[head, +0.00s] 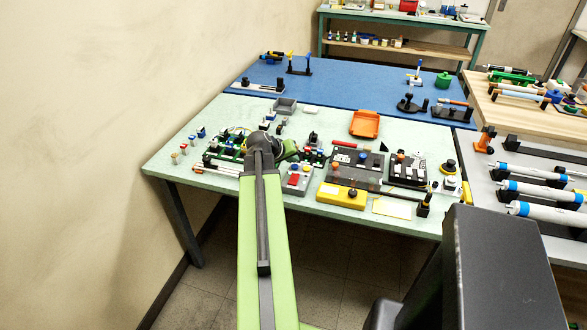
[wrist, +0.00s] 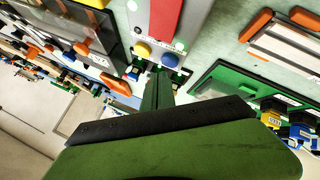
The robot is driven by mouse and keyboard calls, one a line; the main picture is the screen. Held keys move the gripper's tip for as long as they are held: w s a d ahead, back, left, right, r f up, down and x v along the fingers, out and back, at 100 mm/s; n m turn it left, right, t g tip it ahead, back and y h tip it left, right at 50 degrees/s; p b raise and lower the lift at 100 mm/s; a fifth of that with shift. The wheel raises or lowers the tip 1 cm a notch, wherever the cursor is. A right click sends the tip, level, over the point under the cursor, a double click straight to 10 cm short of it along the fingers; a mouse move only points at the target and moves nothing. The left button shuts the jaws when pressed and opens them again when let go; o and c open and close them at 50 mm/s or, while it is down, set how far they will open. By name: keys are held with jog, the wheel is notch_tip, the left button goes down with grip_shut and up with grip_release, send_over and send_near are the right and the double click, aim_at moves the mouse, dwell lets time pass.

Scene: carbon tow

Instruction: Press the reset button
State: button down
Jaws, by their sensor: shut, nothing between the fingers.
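A grey control box (wrist: 196,22) with a red strip and small coloured buttons is at the top of the wrist view. A yellow button (wrist: 142,49) and a blue button (wrist: 170,60) show at its near end. I cannot tell which button is the reset button, as no label is readable. A grey box (head: 297,181) with red and blue parts also stands near the table's front edge in the head view. My gripper (wrist: 158,90) is shut and empty, with its tips close to the blue button; contact cannot be told. In the head view my arm hides most of it.
The pale green table (head: 225,118) is crowded with small parts near my gripper. A yellow box (head: 341,195) and dark panels stand to the right, an orange tray (head: 365,124) behind. A blue table (head: 340,78) adjoins at the back.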

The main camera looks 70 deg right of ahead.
aim_at(293, 167)
jog(key=shift+r+p, duration=2.55)
jog(key=shift+r, duration=0.1)
jog(key=shift+f, duration=0.1)
